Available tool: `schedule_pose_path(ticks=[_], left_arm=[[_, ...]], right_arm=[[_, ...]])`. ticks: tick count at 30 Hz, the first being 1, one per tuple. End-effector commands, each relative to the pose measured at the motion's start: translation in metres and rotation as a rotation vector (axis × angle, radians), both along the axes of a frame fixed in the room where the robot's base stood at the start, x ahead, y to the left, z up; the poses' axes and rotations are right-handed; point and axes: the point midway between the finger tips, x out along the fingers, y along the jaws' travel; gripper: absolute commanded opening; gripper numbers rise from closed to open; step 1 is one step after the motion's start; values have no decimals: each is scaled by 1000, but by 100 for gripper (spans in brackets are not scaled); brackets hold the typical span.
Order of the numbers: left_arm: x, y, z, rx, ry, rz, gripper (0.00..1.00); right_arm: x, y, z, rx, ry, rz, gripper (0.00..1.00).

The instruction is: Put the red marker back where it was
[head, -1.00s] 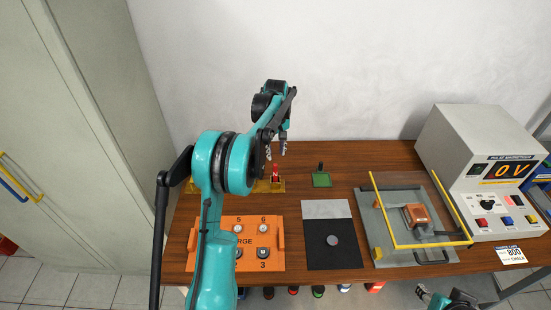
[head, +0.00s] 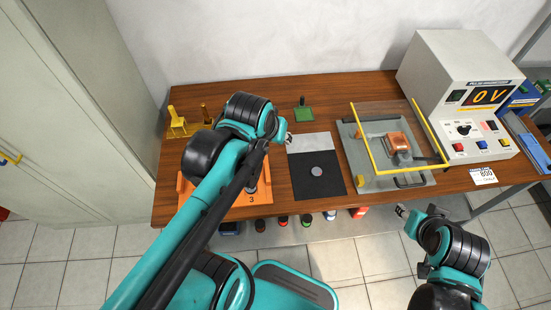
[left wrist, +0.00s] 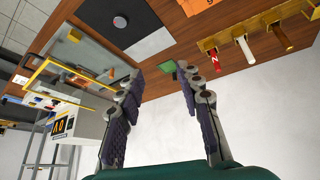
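The red marker (left wrist: 216,63), labelled N, sits in the yellow rack (left wrist: 227,38) beside a white piece and a brown one in the left wrist view. In the head view my left arm covers that part of the rack; only its left end (head: 177,124) and a brown post (head: 206,113) show.
A green block with a dark peg (head: 303,112) stands at the back of the table. A black-and-grey mat (head: 318,185) holds a grey disc. To the right are a clear-covered fixture with a yellow frame (head: 364,143) and a pulse magnetizer (head: 462,65) reading 0 V. An orange tray is partly covered by my arm.

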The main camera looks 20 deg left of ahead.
Motion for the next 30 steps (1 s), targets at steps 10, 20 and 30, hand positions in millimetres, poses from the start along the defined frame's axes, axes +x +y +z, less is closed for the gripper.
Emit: schedule_pose_path(ticks=[10,20,30], left_arm=[[-47,-20,-32,62,-99,-147,36],[-47,-20,-37,63,-100,-147,36],[-47,-20,-68,62,-99,-146,36]], right_arm=[[0,0,0,0,0,0,40],[0,0,-5,0,0,0,40],[0,0,-35,0,0,0,40]])
